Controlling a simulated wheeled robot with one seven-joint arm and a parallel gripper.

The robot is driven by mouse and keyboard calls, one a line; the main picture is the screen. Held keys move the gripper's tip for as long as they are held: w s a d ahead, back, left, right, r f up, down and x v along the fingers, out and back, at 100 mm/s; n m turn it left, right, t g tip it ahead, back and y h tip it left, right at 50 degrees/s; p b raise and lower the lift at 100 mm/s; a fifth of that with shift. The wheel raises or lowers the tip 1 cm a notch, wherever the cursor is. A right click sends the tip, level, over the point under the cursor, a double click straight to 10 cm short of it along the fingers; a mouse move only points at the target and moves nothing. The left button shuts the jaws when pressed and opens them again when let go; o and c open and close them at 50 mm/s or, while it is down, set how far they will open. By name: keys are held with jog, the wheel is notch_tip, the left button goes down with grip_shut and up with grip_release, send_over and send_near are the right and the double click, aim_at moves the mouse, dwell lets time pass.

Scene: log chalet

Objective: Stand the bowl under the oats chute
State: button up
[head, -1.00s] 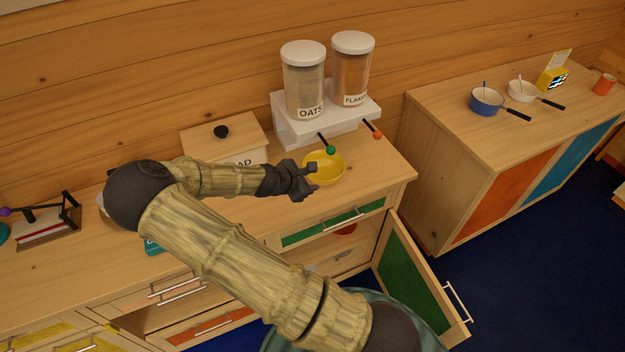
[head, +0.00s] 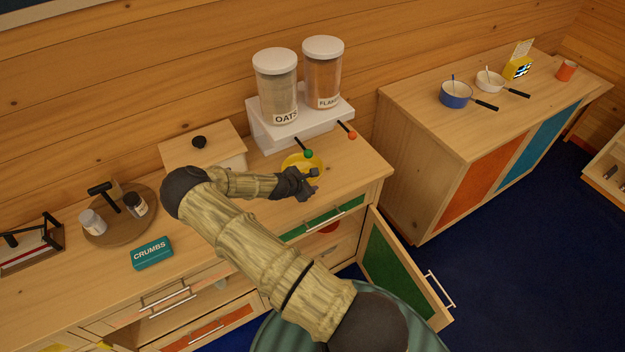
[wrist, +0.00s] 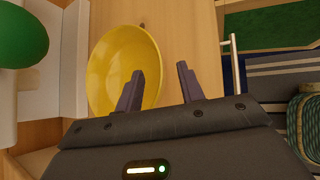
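The yellow bowl (head: 290,161) stands upright on the counter, in front of the dispenser and close to the green-knobbed oats lever (head: 308,153). The oats jar (head: 277,88) stands above on the white dispenser shelf (head: 325,118). The chute's mouth is not clearly visible.
The flakes jar (head: 323,75) stands right of the oats. A lidded bin (head: 203,147), a CRUMBS box (head: 152,253) and a round tray (head: 120,232) are to the left. A green cabinet door (head: 393,265) hangs open below the counter's right end.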

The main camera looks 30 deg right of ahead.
aim_at(313, 182)
jog(key=shift+p+x, duration=0.3)
jog(key=shift+x, duration=1.4)
jog(key=shift+s, duration=0.1)
jog(key=shift+c, duration=0.2)
grip_shut()
